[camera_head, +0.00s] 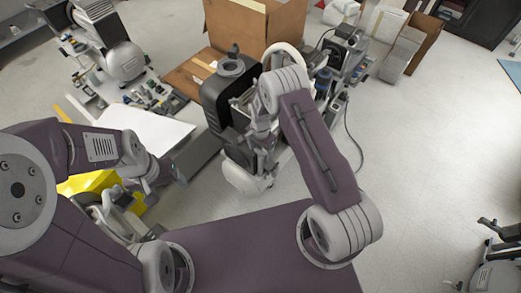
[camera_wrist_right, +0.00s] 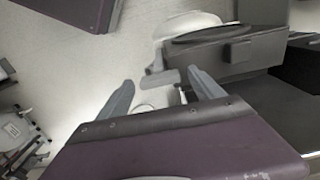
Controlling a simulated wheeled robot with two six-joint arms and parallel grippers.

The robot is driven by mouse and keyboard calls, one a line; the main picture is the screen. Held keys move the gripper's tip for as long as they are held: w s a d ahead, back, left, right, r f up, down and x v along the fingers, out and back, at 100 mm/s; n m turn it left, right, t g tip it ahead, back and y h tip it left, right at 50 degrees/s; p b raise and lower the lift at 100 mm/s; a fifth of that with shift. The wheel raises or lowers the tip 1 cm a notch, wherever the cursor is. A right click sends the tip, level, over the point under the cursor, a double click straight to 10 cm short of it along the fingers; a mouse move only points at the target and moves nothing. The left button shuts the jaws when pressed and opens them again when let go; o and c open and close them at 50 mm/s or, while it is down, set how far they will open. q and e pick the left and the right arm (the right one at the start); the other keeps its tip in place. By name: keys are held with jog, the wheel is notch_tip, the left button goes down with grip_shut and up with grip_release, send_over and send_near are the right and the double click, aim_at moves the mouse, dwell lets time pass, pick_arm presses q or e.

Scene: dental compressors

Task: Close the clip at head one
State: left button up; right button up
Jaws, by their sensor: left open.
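The compressor unit with a black housing (camera_head: 214,103) and a white rounded tank (camera_head: 245,180) stands in the middle of the head view. My right gripper (camera_head: 262,150) is at its front side, partly hidden by my arm. In the right wrist view my right gripper (camera_wrist_right: 160,78) is open, its two fingers apart. A small grey tab (camera_wrist_right: 161,76) shows between or just beyond the fingertips, near the white tank (camera_wrist_right: 187,24); I cannot tell whether it is the clip or whether they touch. My left gripper (camera_head: 170,174) is open, left of the compressor, above the floor area near the yellow object.
A cardboard box (camera_head: 255,27) stands behind the compressor. A white sheet (camera_head: 145,128) and small parts (camera_head: 155,95) lie to the left, beside a yellow object (camera_head: 90,184). Another machine (camera_head: 122,58) stands at the far left. The floor (camera_head: 420,150) at right is mostly clear.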

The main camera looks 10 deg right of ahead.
aim_at(261, 151)
notch_tip(261, 151, up, 9)
jog(key=shift+r+p, duration=0.1)
jog(key=shift+p, duration=0.55)
